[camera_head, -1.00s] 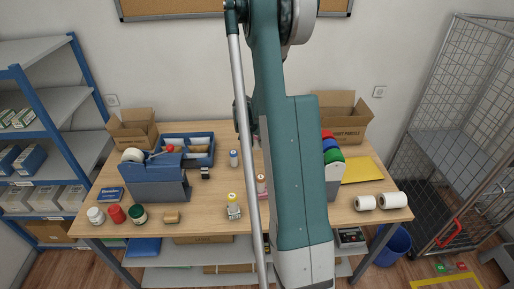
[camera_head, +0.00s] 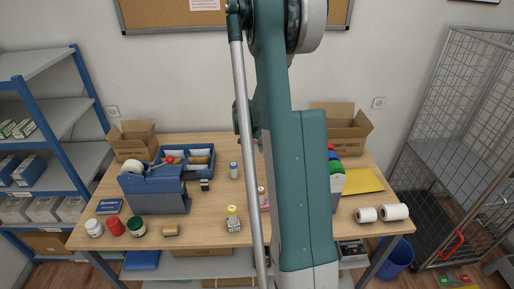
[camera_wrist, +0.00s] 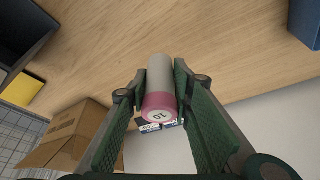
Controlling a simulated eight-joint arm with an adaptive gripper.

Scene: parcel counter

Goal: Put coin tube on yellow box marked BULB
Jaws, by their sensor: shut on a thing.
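In the wrist view the coin tube (camera_wrist: 158,85), grey with a pink end marked 10, lies between the fingers of my gripper (camera_wrist: 160,100). The gripper is shut on it. In the head view my own arm hides my gripper and the held tube. I cannot make out a yellow box marked BULB in either view. A tube with a yellow cap (camera_head: 232,212) stands at a small pale box (camera_head: 234,227) near the table's front edge; that box's print is too small to read.
On the table (camera_head: 200,238) are a blue tape dispenser (camera_head: 158,188), a blue tray (camera_head: 200,150), several small jars, a yellow envelope (camera_head: 362,181) and white rolls (camera_head: 394,212). Open cartons (camera_head: 134,138) stand at the back. Bare wood lies around the small tubes.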

